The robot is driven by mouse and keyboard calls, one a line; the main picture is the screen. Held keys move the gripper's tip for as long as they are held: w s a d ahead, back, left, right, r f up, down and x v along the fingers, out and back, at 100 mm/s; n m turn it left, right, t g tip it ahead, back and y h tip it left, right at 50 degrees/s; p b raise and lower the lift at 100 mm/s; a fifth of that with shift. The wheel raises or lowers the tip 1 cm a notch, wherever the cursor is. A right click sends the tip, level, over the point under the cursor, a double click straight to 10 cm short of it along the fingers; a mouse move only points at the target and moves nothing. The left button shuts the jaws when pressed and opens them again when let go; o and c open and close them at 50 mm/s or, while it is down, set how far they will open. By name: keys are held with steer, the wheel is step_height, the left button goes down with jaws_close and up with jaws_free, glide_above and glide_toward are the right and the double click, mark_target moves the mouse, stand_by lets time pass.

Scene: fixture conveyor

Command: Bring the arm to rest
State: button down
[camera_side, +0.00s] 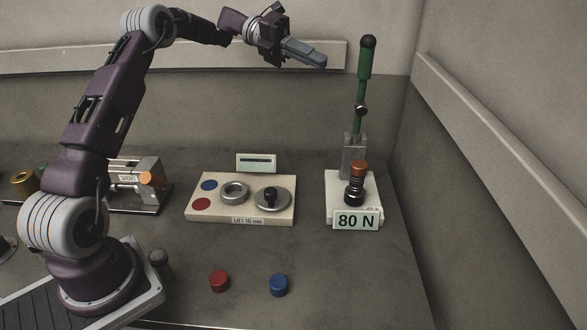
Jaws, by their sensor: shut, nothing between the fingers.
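My gripper (322,61) is raised high above the table, at the upper middle of the view. Its fingers are together, point right and slightly down, and hold nothing. It touches nothing and is a little left of the top of the green-handled lever. My arm rises from its base at the lower left and reaches across the top of the view.
A lever press (354,151) with a green handle (366,58) and an "80 N" display (357,221) stands at right. A cream gauge board (243,208) is mid-table. Red (219,281) and blue (279,285) caps lie in front. A metal fixture (133,186) is behind my arm.

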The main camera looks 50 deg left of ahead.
steer(key=s+d+r+m+g+y, duration=0.1)
steer(key=s+d+m+y, duration=0.4)
steer(key=s+d+m, duration=0.35)
steer(key=s+d+m+g+y, duration=0.1)
steer(key=s+d+m+y, duration=0.35)
steer(key=s+m, duration=0.55)
steer(key=s+a+f+m+t+y, duration=0.1)
steer(key=s+f+m+t+y, duration=0.1)
steer(key=s+m, duration=0.6)
steer(key=s+a+f+m+t+y, duration=0.2)
steer(key=s+f+m, duration=0.3)
steer(key=s+m, duration=0.3)
steer(key=shift+s+a+y, duration=0.2)
steer(key=shift+s+y, duration=0.45)
steer(key=shift+s, duration=0.4)
